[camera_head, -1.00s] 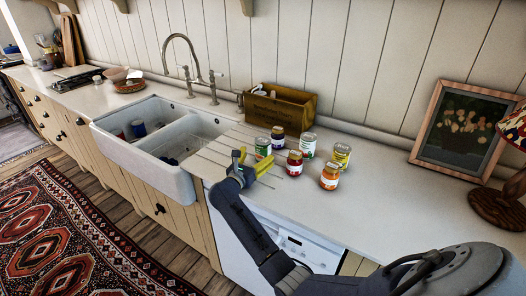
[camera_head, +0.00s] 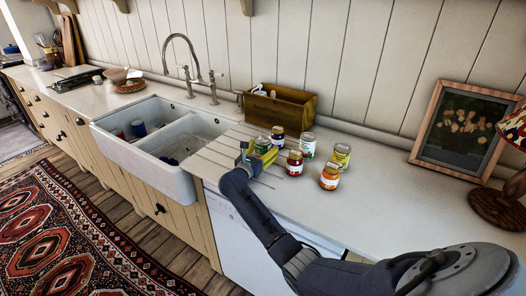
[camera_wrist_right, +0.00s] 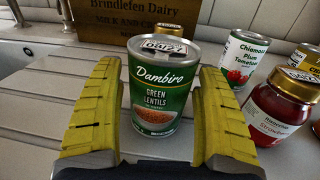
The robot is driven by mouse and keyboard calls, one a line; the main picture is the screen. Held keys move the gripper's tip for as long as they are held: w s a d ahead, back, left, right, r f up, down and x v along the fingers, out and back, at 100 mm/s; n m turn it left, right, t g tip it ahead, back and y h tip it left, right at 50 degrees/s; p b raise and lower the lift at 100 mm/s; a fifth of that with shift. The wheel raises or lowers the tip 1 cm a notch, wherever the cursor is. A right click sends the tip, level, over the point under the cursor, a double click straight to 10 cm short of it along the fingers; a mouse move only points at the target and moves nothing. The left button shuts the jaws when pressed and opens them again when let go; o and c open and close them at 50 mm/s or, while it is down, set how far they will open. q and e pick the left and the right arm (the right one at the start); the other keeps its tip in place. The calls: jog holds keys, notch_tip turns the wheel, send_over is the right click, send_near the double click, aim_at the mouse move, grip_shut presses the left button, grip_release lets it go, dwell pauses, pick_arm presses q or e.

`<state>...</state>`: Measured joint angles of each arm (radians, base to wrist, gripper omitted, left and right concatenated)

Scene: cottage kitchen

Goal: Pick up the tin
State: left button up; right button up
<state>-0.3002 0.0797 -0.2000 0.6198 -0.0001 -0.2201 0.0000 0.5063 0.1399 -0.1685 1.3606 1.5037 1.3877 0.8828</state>
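A green tin of lentils (camera_wrist_right: 160,88) stands upright on the counter, directly between the yellow fingers of my right gripper (camera_wrist_right: 155,120) in the right wrist view. The fingers are spread on either side of it, with a visible gap on both sides. In the head view my right gripper (camera_head: 258,160) is at the tin (camera_head: 263,145), partly covering its lower part. Another tin with a tomato label (camera_head: 307,146) stands to its right, also in the right wrist view (camera_wrist_right: 240,60). My left gripper is not in view.
A red jam jar (camera_head: 294,163), an orange jar (camera_head: 330,176), a yellow-labelled tin (camera_head: 341,156) and a dark jar (camera_head: 277,135) stand close by. A wooden crate (camera_head: 300,112) is behind them. The sink (camera_head: 150,150) lies left. The counter in front right is clear.

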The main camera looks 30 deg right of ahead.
jog(key=c, duration=1.1)
jog(key=shift+c, duration=0.8)
jog(key=shift+r, duration=0.15)
